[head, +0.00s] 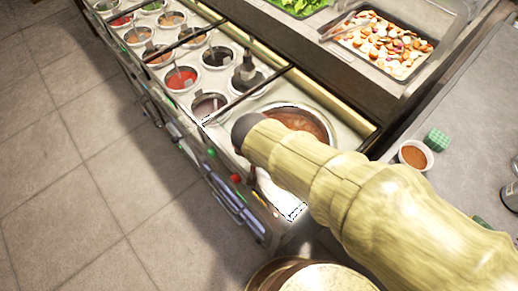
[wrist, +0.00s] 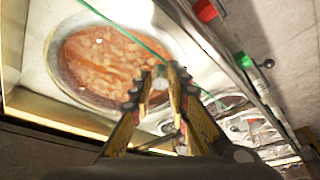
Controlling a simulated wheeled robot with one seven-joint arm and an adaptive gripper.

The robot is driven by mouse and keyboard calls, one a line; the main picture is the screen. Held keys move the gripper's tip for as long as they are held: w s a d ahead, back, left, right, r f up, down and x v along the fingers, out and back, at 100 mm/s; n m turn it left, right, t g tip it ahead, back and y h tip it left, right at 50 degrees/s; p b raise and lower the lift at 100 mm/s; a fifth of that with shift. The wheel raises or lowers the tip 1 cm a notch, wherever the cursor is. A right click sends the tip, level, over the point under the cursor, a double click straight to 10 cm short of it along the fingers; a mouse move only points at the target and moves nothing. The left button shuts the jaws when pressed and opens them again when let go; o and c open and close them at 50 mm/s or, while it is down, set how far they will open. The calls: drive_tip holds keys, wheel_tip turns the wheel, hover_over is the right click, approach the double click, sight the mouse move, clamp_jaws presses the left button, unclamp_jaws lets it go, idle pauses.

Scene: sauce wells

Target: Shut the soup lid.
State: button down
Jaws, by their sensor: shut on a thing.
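The soup well (head: 297,119) holds reddish-brown soup and sits at the near end of the sauce counter. In the wrist view the round soup well (wrist: 110,65) fills the upper left. A thin green edge (wrist: 125,32), which looks like the rim of the clear soup lid, crosses over the soup and passes at my fingertips. My gripper (wrist: 164,76) has its fingers close together on that edge, above the well's rim. In the head view my arm hides the gripper and part of the well. The lid's clear pane is hard to see, so its tilt cannot be told.
Several sauce wells (head: 181,79) line the counter beyond the soup. A tray of chopped food (head: 384,48) stands on the raised shelf. A small bowl (head: 415,155) and a green checked item (head: 437,139) sit on the right-hand counter. The tiled floor at left is clear.

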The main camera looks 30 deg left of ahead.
drive_tip(key=c, duration=1.7)
unclamp_jaws()
drive_tip(key=shift+r, duration=0.15)
drive_tip(key=v, duration=1.1)
drive_tip(key=shift+s+r, duration=0.2)
drive_tip(key=shift+r, duration=0.1)
drive_tip(key=shift+c, duration=0.5)
